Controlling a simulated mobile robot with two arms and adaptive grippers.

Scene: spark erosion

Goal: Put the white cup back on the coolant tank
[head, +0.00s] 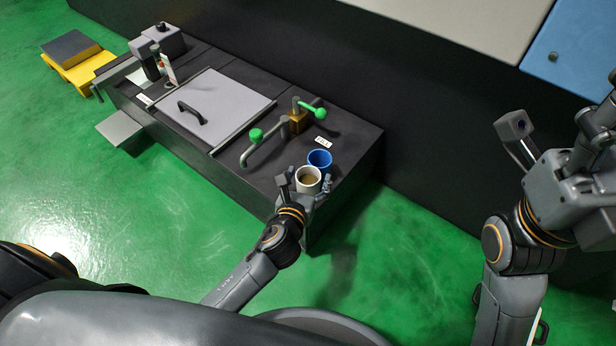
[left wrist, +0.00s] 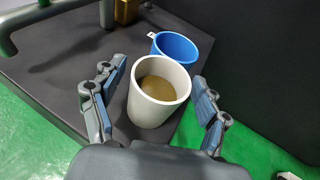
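The white cup (head: 308,180) holds a brown liquid and appears to stand upright on the dark top of the coolant tank (head: 352,150), near its front right corner. It also shows in the left wrist view (left wrist: 157,98), where its base is partly hidden. My left gripper (head: 305,188) is open, with one finger on each side of the cup. In the left wrist view the fingers (left wrist: 155,108) show gaps to the cup on both sides. My right gripper (head: 596,122) is at the right edge, partly cut off, away from the tank.
A blue cup (head: 320,158) stands just behind the white cup, close to it; a small label (head: 322,141) lies behind it. A dark wall rises behind; green floor lies in front.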

